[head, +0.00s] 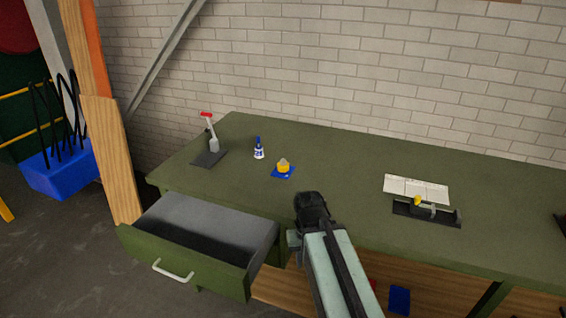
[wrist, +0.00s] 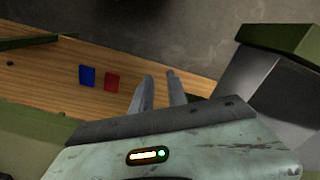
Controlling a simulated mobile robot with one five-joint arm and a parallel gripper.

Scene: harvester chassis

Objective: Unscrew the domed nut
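A small yellow piece with a greyish rounded top (head: 283,164) sits on a blue base (head: 276,174) on the green bench; it may be the domed nut, but it is too small to be sure. Another small yellow part (head: 417,201) is on a black fixture (head: 405,209) at the right. My arm reaches up to the bench's front edge in the head view, where the fingers cannot be made out. In the wrist view my gripper (wrist: 159,74) has two fingers apart with nothing between them, pointing over a wooden shelf.
An open green drawer (head: 186,262) juts out at the front left. A blue-and-white bottle (head: 259,150) and a red-handled lever on a dark plate (head: 208,159) stand on the bench. White sheets (head: 416,189) lie behind the fixture. Blue (wrist: 87,76) and red (wrist: 112,82) items are on the shelf.

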